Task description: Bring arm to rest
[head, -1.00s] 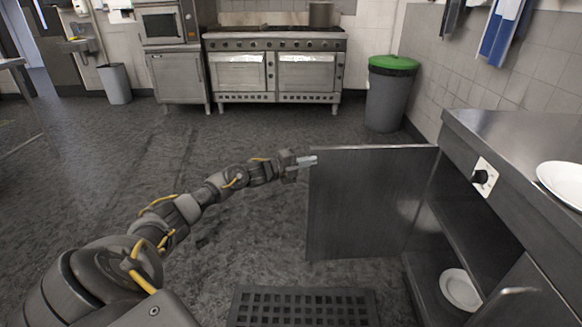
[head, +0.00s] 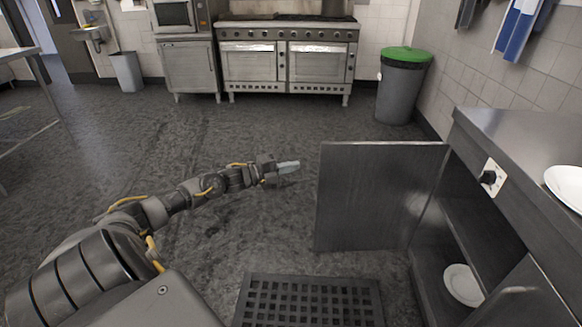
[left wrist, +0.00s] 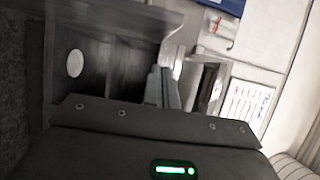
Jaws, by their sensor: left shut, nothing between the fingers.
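My left arm reaches in from the lower left in the head view. Its gripper (head: 289,167) is shut and empty, a little left of the open cabinet door (head: 375,195) and apart from it. The closed fingers also show in the left wrist view (left wrist: 162,88), with the cabinet and a plate beyond them. My right gripper is not in view.
The metal cabinet stands open at the right, with a white plate (head: 463,285) inside. Another plate (head: 568,186) rests on the counter (head: 520,135). A green-lidded bin (head: 400,88) and ovens (head: 287,62) stand at the back.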

